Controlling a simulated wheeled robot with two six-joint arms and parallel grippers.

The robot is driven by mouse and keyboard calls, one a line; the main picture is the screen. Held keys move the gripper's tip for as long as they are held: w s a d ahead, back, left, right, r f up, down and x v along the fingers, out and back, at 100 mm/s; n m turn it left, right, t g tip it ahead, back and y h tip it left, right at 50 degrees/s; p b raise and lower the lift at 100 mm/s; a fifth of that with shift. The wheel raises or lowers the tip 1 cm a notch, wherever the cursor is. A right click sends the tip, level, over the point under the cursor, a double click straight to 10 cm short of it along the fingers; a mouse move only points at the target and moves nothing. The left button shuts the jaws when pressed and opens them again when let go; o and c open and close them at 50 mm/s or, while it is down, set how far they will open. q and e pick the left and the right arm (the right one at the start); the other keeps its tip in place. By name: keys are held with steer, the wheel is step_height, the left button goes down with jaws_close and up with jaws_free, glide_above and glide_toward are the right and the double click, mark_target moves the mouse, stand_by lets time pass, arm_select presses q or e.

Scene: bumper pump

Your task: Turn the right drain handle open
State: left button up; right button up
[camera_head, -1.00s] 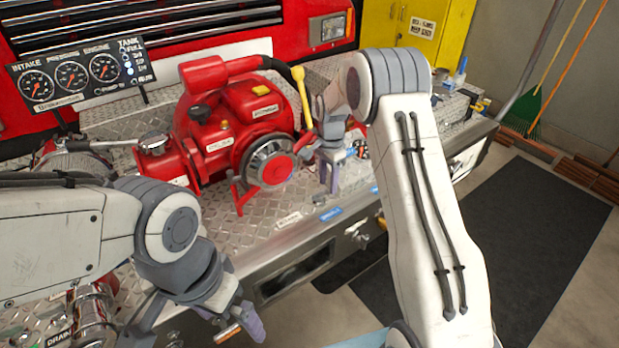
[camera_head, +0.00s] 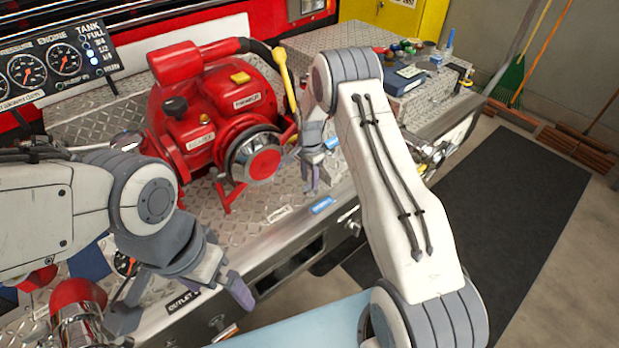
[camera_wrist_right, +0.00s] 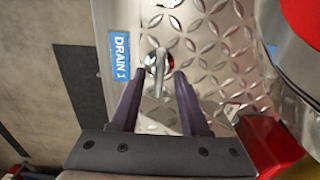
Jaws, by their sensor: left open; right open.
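A silver drain handle (camera_wrist_right: 157,62) on the diamond-plate deck shows in the right wrist view, beside a blue DRAIN 1 label (camera_wrist_right: 120,60). Its lever points down the picture, between the two fingers of my right gripper (camera_wrist_right: 160,82). The fingers are open, one on each side; I cannot tell if they touch it. In the head view my right gripper (camera_head: 311,172) points down at the deck right of the red pump; the handle cannot be made out there. My left gripper (camera_head: 230,300) is open and empty near the front edge of the bumper.
The red pump (camera_head: 200,110) with its round cap (camera_head: 262,163) stands close left of my right gripper. A gauge panel (camera_head: 50,70) is at far left. A yellow lever (camera_head: 284,80) rises behind. A dark mat (camera_head: 500,200) lies on the floor at right.

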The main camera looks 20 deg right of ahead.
steer(key=shift+f, duration=0.45)
jaws_close()
